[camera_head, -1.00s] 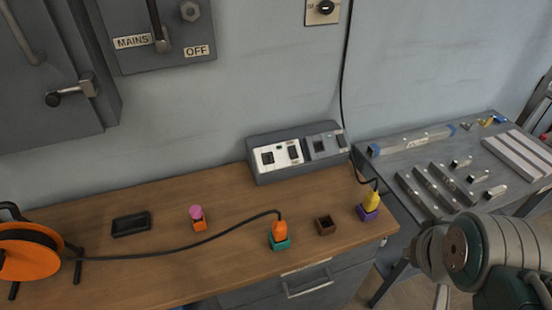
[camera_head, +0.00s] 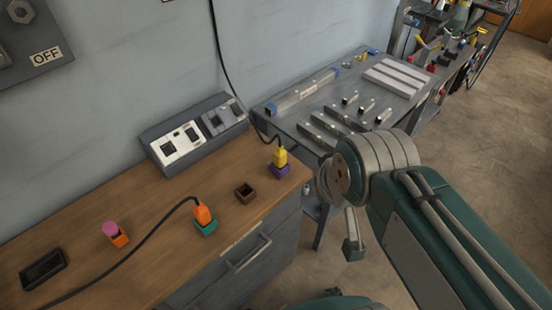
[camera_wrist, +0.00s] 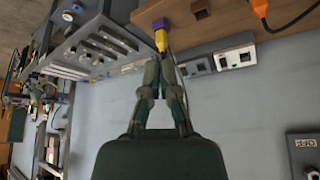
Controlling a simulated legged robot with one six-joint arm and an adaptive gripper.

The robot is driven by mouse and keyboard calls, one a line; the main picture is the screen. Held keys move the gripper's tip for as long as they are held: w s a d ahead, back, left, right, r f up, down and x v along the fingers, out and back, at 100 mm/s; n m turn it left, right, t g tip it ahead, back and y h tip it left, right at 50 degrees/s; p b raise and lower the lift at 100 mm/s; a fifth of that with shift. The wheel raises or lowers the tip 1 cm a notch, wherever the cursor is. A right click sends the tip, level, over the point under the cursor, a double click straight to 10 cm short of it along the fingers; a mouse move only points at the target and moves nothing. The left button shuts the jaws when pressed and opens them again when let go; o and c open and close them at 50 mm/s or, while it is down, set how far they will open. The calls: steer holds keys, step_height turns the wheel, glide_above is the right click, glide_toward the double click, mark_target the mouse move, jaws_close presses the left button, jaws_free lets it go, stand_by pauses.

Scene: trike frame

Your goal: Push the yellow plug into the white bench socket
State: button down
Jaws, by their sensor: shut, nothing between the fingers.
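The yellow plug (camera_head: 280,157) stands upright in a purple holder (camera_head: 279,171) at the bench's right end, with a black cord running up from it. In the wrist view the plug (camera_wrist: 161,40) is upside down, just beyond my fingertips in the picture; the true gap is unclear. The white bench socket (camera_head: 177,143) is on the grey box at the back of the bench, left of the plug. It also shows in the wrist view (camera_wrist: 236,58). My gripper (camera_wrist: 160,66) is shut and empty. In the head view my arm is right of the bench.
An orange plug (camera_head: 203,213) stands in a teal holder, with an empty brown holder (camera_head: 245,192) beside it. A pink-topped piece (camera_head: 112,230) and a black tray (camera_head: 43,269) are further left. A grey side table (camera_head: 330,115) holds metal parts.

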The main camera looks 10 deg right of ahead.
mark_target(276, 152)
stand_by(0.4)
